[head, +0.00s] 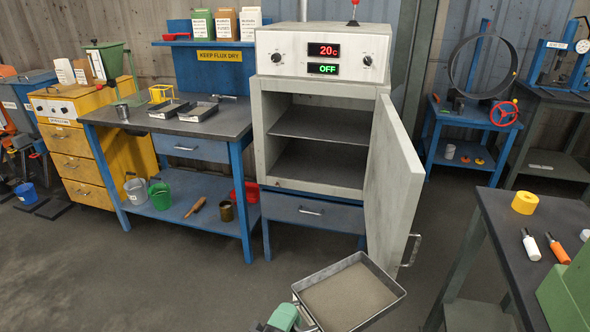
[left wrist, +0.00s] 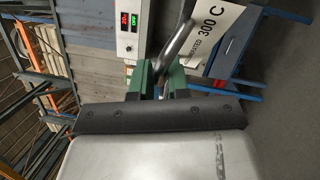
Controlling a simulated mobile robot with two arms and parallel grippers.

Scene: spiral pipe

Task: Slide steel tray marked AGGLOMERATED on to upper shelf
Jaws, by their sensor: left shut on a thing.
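The steel tray (head: 396,288), filled with grey-brown grains, is held in the air in front of the oven, at the bottom of the head view. A white label (left wrist: 245,40) in the left wrist view reads in part "ERATED" and "300 C". My left gripper (head: 296,316) is at the tray's near left side. In the left wrist view its green fingers (left wrist: 172,72) are shut on the tray's metal handle (left wrist: 180,42). The white oven (head: 257,130) stands open, with an empty upper shelf (head: 318,123) and a lower shelf (head: 315,165). My right gripper is not in view.
The oven door (head: 392,180) is swung out to the right, close to the tray's far right corner. A blue-legged bench (head: 150,128) with two black trays stands left of the oven. A dark table (head: 500,225) is at the right. Floor between is clear.

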